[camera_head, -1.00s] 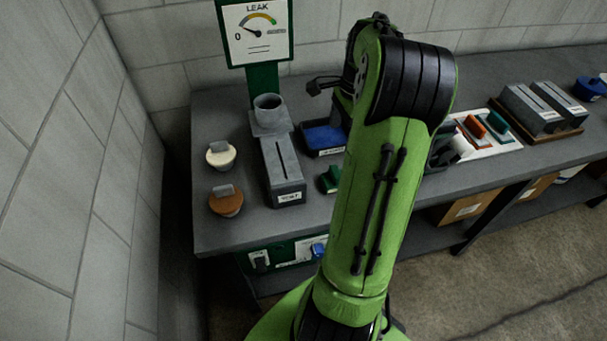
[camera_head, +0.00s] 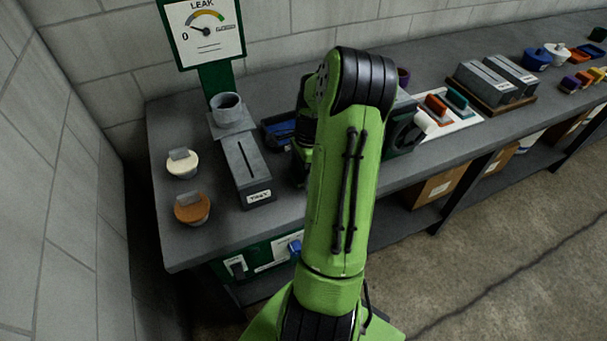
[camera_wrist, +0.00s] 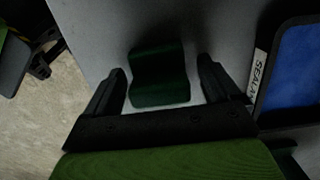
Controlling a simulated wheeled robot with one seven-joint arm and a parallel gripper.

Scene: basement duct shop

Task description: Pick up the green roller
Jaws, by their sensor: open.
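A dark green piece with a curved, stepped top, which I take to be the green roller (camera_wrist: 160,78), lies on the grey bench in the wrist view. My gripper (camera_wrist: 162,68) is open, with one black finger to each side of it. A gap shows between the piece and each finger, and I cannot tell the height of the fingers above the bench. In the head view my green arm hides the piece and most of the gripper.
A blue tray (camera_wrist: 292,75) with a label lies right of the right finger. In the head view a grey slotted box (camera_head: 245,170) stands left of my arm, near white (camera_head: 182,164) and orange (camera_head: 192,208) lidded pots. A white board (camera_head: 458,118) holds orange and teal-handled tools.

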